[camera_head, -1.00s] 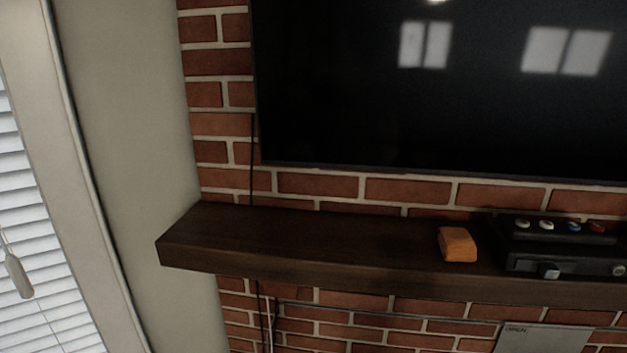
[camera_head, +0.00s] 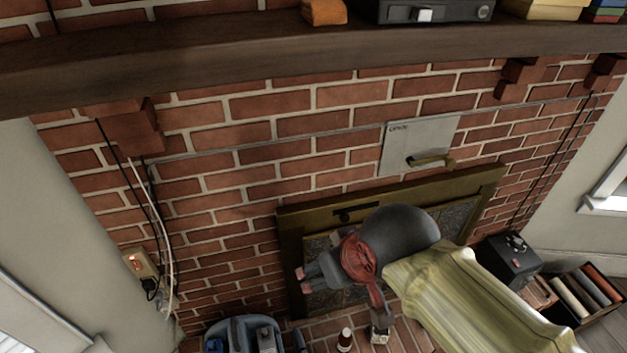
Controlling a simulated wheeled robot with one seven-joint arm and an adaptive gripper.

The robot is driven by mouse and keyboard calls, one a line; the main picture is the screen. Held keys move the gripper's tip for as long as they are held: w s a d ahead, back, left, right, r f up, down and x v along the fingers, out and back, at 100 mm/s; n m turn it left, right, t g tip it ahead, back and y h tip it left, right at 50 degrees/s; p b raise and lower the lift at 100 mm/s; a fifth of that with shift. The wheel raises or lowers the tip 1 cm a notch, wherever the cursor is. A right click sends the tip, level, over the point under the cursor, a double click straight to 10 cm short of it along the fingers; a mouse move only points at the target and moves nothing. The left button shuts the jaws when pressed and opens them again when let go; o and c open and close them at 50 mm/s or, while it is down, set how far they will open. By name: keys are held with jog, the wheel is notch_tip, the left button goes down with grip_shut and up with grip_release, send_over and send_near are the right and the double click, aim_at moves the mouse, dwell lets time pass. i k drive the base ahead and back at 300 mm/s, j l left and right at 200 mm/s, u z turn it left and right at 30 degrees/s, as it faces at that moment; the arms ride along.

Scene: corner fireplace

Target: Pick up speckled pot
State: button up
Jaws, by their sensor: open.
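I cannot make out a speckled pot in the current head view. My gripper (camera_head: 304,280) is at the lower middle of the view, at the end of my arm, in front of the fireplace opening. Its two small pink-tipped fingers point left and stand apart, with nothing seen between them. My arm hides part of the fireplace and hearth.
A dark wooden mantel (camera_head: 200,62) crosses the top, holding an orange block (camera_head: 323,12) and a black box (camera_head: 432,10). Below are a brass-framed fireplace (camera_head: 290,225), a blue bin (camera_head: 215,330), a small bottle (camera_head: 345,341), a black box (camera_head: 508,258) and a book crate (camera_head: 603,308).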

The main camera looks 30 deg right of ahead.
aim_at(378, 336)
jog(key=k+j+z, duration=0.1)
jog(key=z, duration=0.35)
jog(key=k+z, duration=0.1)
jog(key=z, duration=0.35)
jog(key=k+z, duration=0.15)
jog(key=z, duration=0.25)
